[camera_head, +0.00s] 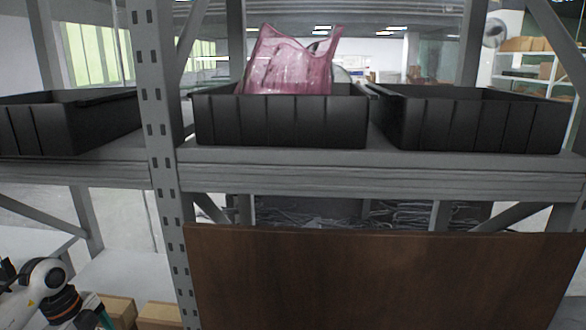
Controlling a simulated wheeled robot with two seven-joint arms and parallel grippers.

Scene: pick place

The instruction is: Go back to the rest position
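Neither of my grippers can be made out. Part of a white arm with black and orange rings (48,285) shows at the bottom left corner, and I take it to be my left arm. Its gripper end is not visible. My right arm is out of the picture. A pink translucent object (290,65), like a crumpled bag or jug, stands up out of the middle black bin (280,125) on the shelf. Its lower part is hidden by the bin's front wall. No gripper touches it.
Black bins stand on either side, left (75,130) and right (480,125), on the grey metal shelf (380,178). A perforated upright post (160,130) stands between the left and middle bins. A brown board (390,280) fills the lower right. Cardboard boxes (158,316) are at bottom left.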

